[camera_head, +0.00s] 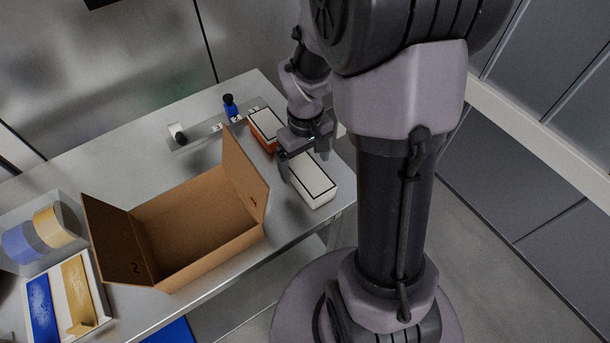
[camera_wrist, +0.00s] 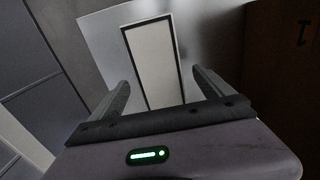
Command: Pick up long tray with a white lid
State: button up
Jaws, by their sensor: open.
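The long tray with a white lid (camera_head: 312,180) lies near the right end of the metal table. Its lid has a thin black border line. In the wrist view the white lid (camera_wrist: 155,62) sits ahead, between my two fingers. My gripper (camera_head: 306,160) is over the far part of the tray in the head view and hides some of it. The gripper (camera_wrist: 163,92) is open, with one finger at each side of the tray. I cannot tell whether the fingers touch it.
An open cardboard box (camera_head: 195,232) stands left of the tray, flaps raised. An orange tray with a white lid (camera_head: 265,124) lies just behind my gripper. A blue bottle (camera_head: 231,107) stands at the back. Blue and yellow packs (camera_head: 75,290) are at the left. The table's back left is clear.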

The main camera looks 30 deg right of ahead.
aim_at(305, 168)
notch_tip(305, 168, down, 4)
jog(key=shift+w+f+b, duration=0.1)
jog(key=shift+f+b, duration=0.05)
jog(key=shift+b, duration=0.8)
jog(key=shift+c, duration=0.6)
jog(key=c, duration=1.6)
jog(key=shift+r, duration=0.2)
